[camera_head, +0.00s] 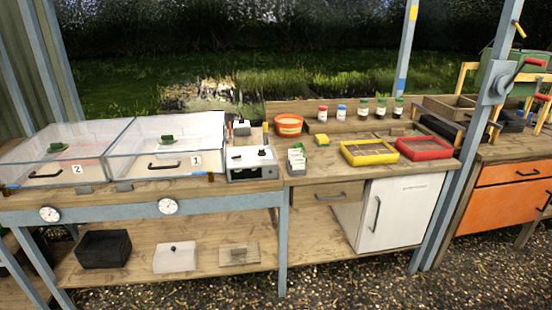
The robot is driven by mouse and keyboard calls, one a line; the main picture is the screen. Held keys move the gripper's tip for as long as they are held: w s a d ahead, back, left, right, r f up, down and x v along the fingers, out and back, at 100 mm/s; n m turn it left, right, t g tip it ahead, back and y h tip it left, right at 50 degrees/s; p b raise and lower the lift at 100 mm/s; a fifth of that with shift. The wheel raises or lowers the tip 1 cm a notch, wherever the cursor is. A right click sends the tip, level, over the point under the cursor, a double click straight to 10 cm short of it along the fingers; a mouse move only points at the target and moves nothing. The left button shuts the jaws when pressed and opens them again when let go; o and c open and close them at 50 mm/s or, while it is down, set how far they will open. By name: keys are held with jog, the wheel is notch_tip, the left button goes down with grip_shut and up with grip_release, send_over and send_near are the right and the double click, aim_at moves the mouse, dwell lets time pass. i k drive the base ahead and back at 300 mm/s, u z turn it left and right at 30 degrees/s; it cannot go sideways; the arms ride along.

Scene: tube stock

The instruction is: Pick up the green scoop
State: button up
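I cannot make out a clear green scoop. A small yellow and green item (321,140) lies on the bench behind a small holder of white and green cards (296,158); it is too small to tell whether it is a sponge or includes a scoop. Small green pieces show at the clear bin marked 2 (57,147) and the clear bin marked 1 (167,138); they look like knobs or vents on the lids. My gripper is not in view.
On the bench stand an orange pot (289,125), several capped bottles (364,111), a yellow tray (369,152) and a red tray (424,148). A control box (252,164) sits beside the bins. Blue posts (456,186) rise at the front edge. Gravel ground in front is clear.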

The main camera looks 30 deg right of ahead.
aim_at(302, 152)
jog(key=u, duration=0.2)
jog(key=k, duration=0.55)
jog(key=u, duration=0.6)
jog(key=k, duration=0.45)
jog(key=u, duration=0.4)
jog(key=i, duration=1)
jog(key=z, duration=0.8)
jog(key=i, duration=0.95)
jog(key=z, duration=0.5)
